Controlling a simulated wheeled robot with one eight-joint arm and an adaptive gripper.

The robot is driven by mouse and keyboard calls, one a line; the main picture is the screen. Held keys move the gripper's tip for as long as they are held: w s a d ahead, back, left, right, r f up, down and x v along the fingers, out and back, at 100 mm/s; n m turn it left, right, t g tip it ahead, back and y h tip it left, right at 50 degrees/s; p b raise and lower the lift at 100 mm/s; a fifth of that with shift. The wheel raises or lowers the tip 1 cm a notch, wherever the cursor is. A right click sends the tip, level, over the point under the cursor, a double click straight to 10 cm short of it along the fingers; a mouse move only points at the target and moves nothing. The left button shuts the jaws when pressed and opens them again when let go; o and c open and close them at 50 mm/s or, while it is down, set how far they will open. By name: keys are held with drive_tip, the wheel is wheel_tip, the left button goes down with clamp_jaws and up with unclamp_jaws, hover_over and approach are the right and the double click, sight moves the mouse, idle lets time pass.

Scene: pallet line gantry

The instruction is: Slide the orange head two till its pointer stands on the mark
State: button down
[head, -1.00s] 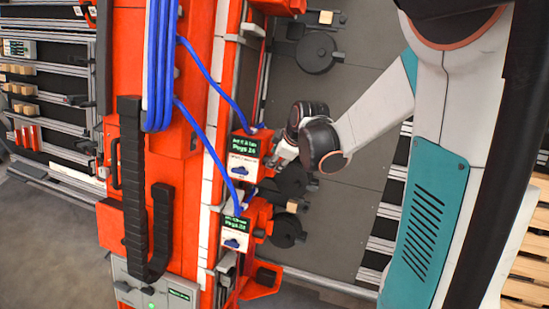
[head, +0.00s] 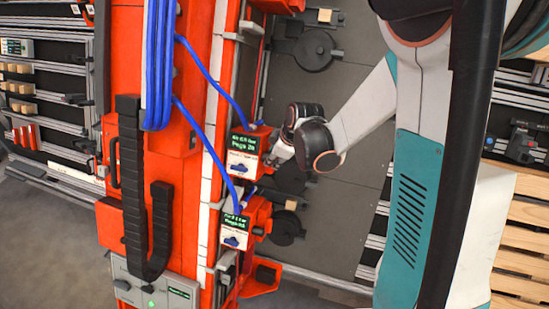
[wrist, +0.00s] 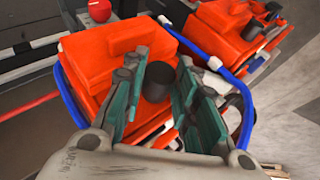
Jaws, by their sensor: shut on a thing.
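Two orange heads with green-lit displays sit one above the other on the tall orange gantry column (head: 185,60): an upper head (head: 262,136) and a lower head (head: 258,214). The display lettering is too small to tell which is head two. My gripper (head: 276,158) reaches the upper head from the right. In the wrist view, my gripper (wrist: 160,82) has its teal fingers on either side of a dark round knob (wrist: 158,84) on an orange head (wrist: 90,62) and is shut on it. Pointer and mark cannot be made out.
Blue hoses (head: 205,68) loop down to both heads. A black cable chain (head: 130,190) hangs on the column's left. A grey panel (head: 340,210) with dark round parts stands behind. Wooden slats (head: 525,240) lie at the right, shelving (head: 30,110) at the left.

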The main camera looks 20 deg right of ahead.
drive_tip(key=w+d+r+p, duration=0.2)
drive_tip(key=w+r, duration=0.1)
drive_tip(key=r, duration=0.4)
drive_tip(key=shift+w+d+r, duration=0.15)
drive_tip(key=shift+d+r, duration=0.05)
drive_tip(key=shift+r, duration=0.1)
drive_tip(key=c, duration=1.5)
unclamp_jaws()
drive_tip(key=shift+c, duration=0.2)
drive_tip(key=v, duration=1.2)
